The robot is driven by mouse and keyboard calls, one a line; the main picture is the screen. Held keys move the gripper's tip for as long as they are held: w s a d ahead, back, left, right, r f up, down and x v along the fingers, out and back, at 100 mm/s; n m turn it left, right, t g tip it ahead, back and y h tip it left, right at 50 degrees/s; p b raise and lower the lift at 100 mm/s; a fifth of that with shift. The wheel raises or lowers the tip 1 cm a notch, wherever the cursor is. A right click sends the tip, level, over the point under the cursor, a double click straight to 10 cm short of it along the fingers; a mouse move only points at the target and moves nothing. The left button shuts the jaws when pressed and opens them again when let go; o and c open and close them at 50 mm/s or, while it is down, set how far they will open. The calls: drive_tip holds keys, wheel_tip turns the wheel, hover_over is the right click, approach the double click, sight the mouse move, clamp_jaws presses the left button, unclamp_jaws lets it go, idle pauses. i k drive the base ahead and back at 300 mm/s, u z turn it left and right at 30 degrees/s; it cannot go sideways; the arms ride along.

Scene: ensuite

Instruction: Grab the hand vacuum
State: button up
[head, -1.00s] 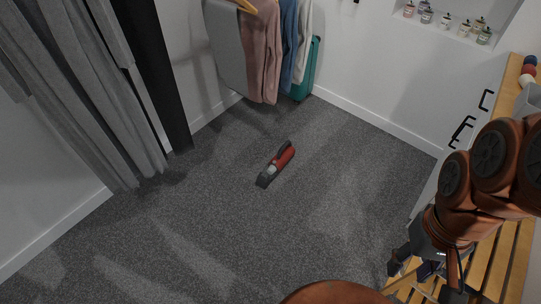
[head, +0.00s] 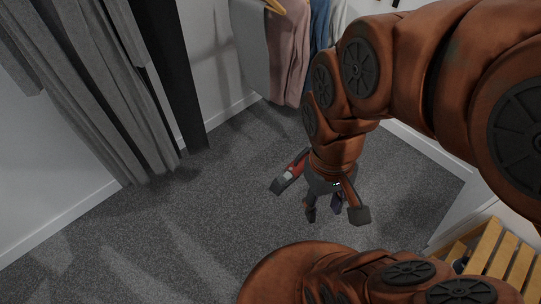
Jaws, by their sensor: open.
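I cannot tell exactly how high the gripper is above the carpet.
Grey curtains (head: 95,90) hang at the left. Clothes (head: 287,55) hang at the back wall. A slatted wooden bench (head: 500,250) stands at the lower right. The carpet (head: 170,230) left of the vacuum is clear.

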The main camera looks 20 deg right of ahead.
sight(286, 178)
drive_tip(key=u, duration=0.05)
drive_tip(key=i, duration=1.05)
drive_tip(key=z, duration=0.25)
